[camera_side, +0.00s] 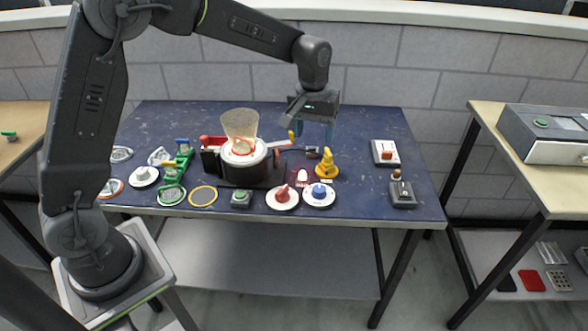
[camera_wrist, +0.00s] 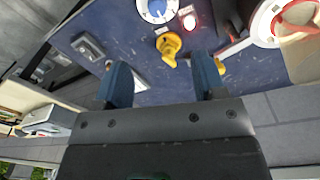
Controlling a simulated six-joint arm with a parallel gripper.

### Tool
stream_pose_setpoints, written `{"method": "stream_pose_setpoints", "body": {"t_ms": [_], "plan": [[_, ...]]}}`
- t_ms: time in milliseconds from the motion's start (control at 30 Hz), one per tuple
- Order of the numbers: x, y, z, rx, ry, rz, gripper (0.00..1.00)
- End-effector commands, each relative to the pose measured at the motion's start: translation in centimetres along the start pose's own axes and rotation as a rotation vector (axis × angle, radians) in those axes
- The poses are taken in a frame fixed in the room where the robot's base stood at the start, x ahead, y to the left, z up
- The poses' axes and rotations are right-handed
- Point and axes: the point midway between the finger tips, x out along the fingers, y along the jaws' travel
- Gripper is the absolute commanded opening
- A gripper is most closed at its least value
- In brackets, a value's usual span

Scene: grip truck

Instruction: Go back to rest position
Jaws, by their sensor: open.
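My gripper (camera_side: 314,134) hangs above the back right part of the blue table (camera_side: 350,120), with its blue fingers pointing down. In the wrist view my gripper (camera_wrist: 163,85) shows two blue fingers spread apart with nothing between them. A yellow piece (camera_side: 326,165) stands on the table below and slightly right of the fingers. It also shows in the wrist view (camera_wrist: 169,45), beyond the fingertips and apart from them.
A black and red device with a clear funnel (camera_side: 239,124) stands left of my gripper. Several knobs, buttons and switches (camera_side: 385,152) are spread over the table. A grey brick wall (camera_side: 440,60) runs behind. Another bench (camera_side: 490,120) stands at the right.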

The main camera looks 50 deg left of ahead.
Motion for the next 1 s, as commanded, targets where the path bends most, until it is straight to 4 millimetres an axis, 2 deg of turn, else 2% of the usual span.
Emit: {"method": "stream_pose_setpoints", "body": {"t_ms": [33,100,233,400,533,700,833,1000], "plan": [[-2.2,-0.7,1.2,0.027,0.029,0.015,0.64],[-4.5,-1.7,3.0,0.071,0.063,0.031,0.64],[-8.0,-3.7,6.6,0.149,0.125,0.056,0.64],[-10.9,-6.5,11.7,0.253,0.212,0.081,0.64],[-11.9,-8.7,15.7,0.329,0.28,0.094,0.64],[-11.8,-11.0,20.0,0.417,0.358,0.102,0.64],[-11.2,-12.1,21.9,0.461,0.398,0.104,0.64],[-10.8,-12.6,22.9,0.483,0.416,0.103,0.64]]}}
